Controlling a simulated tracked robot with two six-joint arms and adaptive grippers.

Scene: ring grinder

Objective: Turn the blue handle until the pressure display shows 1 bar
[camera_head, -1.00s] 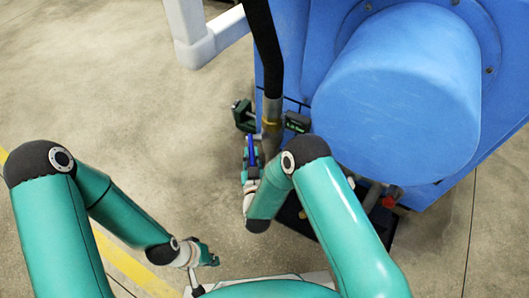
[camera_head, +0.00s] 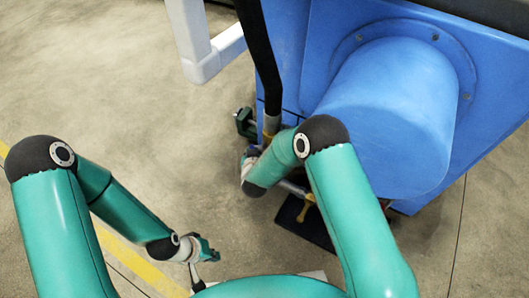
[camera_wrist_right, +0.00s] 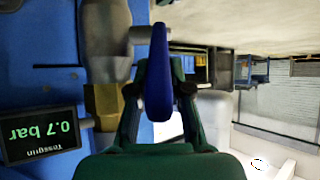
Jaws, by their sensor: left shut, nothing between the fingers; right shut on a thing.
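The blue handle (camera_wrist_right: 159,75) stands edge-on in the right wrist view, between the two fingers of my right gripper (camera_wrist_right: 159,95), which is shut on it. The pressure display (camera_wrist_right: 40,136) is at the lower left of that view, upside down, and reads 0.7 bar in green. In the head view my right arm hides the handle, the display and most of the right gripper. My left gripper (camera_head: 207,254) is shut and empty, low over the floor, away from the handle.
A brass fitting (camera_wrist_right: 103,104) and grey pipe lie close beside the right gripper. The blue machine (camera_head: 385,110) with its big cylinder fills the upper right. A black hose (camera_head: 259,50) hangs by a white frame (camera_head: 203,60). The floor at left is clear.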

